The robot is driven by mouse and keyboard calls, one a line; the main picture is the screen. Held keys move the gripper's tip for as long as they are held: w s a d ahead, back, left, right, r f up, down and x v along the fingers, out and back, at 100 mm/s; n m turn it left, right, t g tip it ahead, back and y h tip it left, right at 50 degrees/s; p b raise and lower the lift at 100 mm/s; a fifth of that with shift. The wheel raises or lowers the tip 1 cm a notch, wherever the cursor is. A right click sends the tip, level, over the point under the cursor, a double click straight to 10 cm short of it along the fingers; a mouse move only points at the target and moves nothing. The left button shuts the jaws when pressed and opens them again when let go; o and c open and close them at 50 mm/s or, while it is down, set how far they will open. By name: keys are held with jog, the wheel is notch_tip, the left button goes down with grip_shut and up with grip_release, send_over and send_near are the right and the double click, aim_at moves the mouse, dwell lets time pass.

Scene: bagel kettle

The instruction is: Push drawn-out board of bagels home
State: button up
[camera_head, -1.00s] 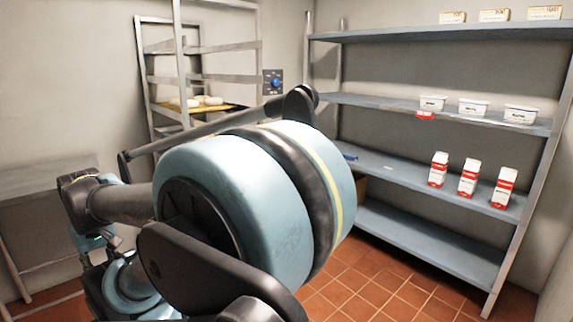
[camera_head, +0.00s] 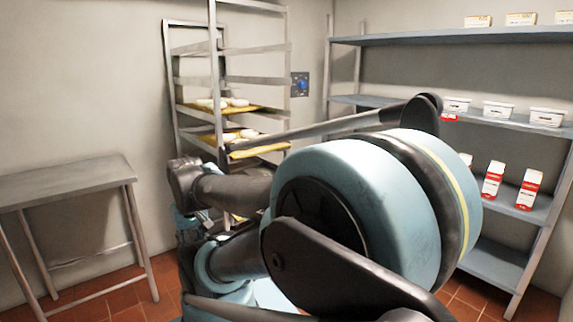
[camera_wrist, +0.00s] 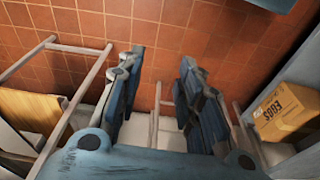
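A tall metal rack (camera_head: 216,62) stands against the back wall in the head view. An upper yellow board (camera_head: 246,109) with pale bagels (camera_head: 220,102) lies in it. A lower board (camera_head: 262,150), also with bagels (camera_head: 240,135), appears to reach farther toward the front; my arm hides part of it. In the wrist view, a tan board (camera_wrist: 30,112) shows at the left beside metal rails. My gripper (camera_wrist: 157,85) points down over the floor, fingers apart and nothing between them. It is right of that board and apart from it. The head view does not show the fingers clearly.
A bare metal table (camera_head: 70,182) stands at the left. A shelf unit (camera_head: 440,38) with tubs and red-white containers stands at the right. An eggs carton (camera_wrist: 283,112) is at the right in the wrist view. Open tiled floor (camera_wrist: 150,30) lies beyond the fingers.

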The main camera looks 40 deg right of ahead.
jog(key=w+d+r+m+t+y, duration=0.1)
jog(key=w+r+m+y, duration=0.15)
jog(key=w, duration=0.35)
jog(key=w+d+r+m+t+y, duration=0.1)
jog(key=w+d+r+m+y, duration=0.15)
jog(key=w, duration=0.45)
jog(key=w+d+r+m+t, duration=0.4)
jog(key=w+d+m+t, duration=0.1)
jog(key=w+d, duration=0.55)
jog(key=w+d+r+m+t, duration=0.2)
jog(key=d+m+t, duration=0.15)
jog(key=d, duration=1.35)
jog(key=s+d+m+t+h, duration=0.2)
jog(key=s+d+t, duration=0.1)
jog(key=d, duration=0.5)
jog(key=s+d+m+t+h, duration=0.2)
jog(key=s+d, duration=0.1)
jog(key=d, duration=0.6)
jog(key=shift+w+a+f, duration=0.1)
jog(key=shift+w+a, duration=0.2)
jog(key=shift+w, duration=2.75)
jog(key=shift+w+a+f, duration=0.1)
jog(key=shift+w+a, duration=0.25)
jog(key=shift+w, duration=2.7)
jog(key=shift+w+a, duration=0.3)
jog(key=shift+w, duration=2.75)
